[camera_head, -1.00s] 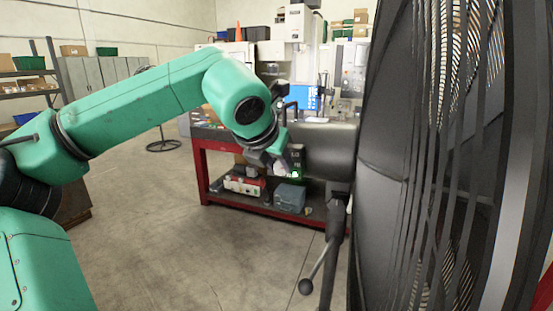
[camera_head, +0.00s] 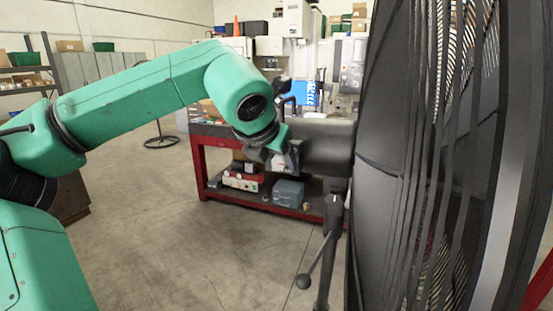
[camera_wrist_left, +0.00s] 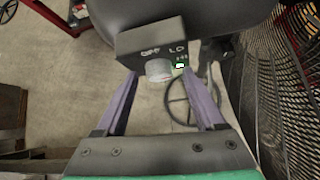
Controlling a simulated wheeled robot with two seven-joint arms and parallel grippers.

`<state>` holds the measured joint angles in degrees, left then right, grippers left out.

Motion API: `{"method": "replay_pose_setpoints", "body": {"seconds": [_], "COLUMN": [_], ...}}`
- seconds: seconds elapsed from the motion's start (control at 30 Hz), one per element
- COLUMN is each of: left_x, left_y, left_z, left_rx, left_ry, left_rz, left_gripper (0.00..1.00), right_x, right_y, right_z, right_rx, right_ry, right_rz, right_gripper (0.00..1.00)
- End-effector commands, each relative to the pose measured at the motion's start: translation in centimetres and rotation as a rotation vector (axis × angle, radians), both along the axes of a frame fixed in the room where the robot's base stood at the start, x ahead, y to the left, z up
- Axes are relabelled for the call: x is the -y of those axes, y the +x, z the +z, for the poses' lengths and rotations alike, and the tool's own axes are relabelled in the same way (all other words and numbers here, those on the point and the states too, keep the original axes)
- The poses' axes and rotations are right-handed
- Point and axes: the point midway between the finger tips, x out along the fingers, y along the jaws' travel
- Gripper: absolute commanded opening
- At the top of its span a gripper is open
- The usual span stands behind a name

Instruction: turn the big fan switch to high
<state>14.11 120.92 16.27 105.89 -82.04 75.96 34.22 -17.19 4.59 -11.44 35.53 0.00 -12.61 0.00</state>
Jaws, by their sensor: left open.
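The big fan (camera_head: 385,200) stands close on the right, its dark motor housing (camera_head: 328,148) pointing left. In the left wrist view, a black switch box (camera_wrist_left: 155,42) hangs under the housing, with "LO" and other small, hard-to-read white markings. A round pale knob (camera_wrist_left: 159,70) sticks out of its face. My left gripper (camera_wrist_left: 158,76) is open, with one finger on each side of the knob and apart from it. In the head view, my left gripper (camera_head: 283,158) is at the box and mostly hides it. My right gripper is out of view.
The fan stand (camera_head: 333,215) has a lever with a ball end (camera_head: 304,281) below the housing. A red-framed workbench (camera_head: 205,165) stands behind, with a grey box (camera_head: 288,192) on its lower shelf. The floor in front is clear.

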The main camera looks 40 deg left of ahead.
Motion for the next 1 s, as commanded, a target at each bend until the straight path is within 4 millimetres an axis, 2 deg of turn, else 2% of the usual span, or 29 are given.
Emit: {"method": "replay_pose_setpoints", "body": {"seconds": [0.17,0.4,0.6,0.73,1.0], "left_x": [0.6,2.6,3.8,4.1,4.1], "left_y": [-1.4,-6.1,-8.8,-9.4,-9.4], "left_z": [1.5,6.5,9.6,10.2,10.3], "left_rx": [0.006,0.007,0.004,0.002,0.001], "left_ry": [0.002,0.004,0.002,0.002,0.001], "left_rz": [0.002,0.003,0.001,0.000,-0.001], "left_gripper": [0.71,0.71,0.71,0.71,0.71], "right_x": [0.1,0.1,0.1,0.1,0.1], "right_y": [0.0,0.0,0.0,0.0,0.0], "right_z": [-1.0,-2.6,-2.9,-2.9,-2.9], "right_rx": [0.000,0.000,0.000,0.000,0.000], "right_ry": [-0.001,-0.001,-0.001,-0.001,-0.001], "right_rz": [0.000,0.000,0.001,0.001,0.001], "right_gripper": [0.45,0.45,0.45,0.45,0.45]}}
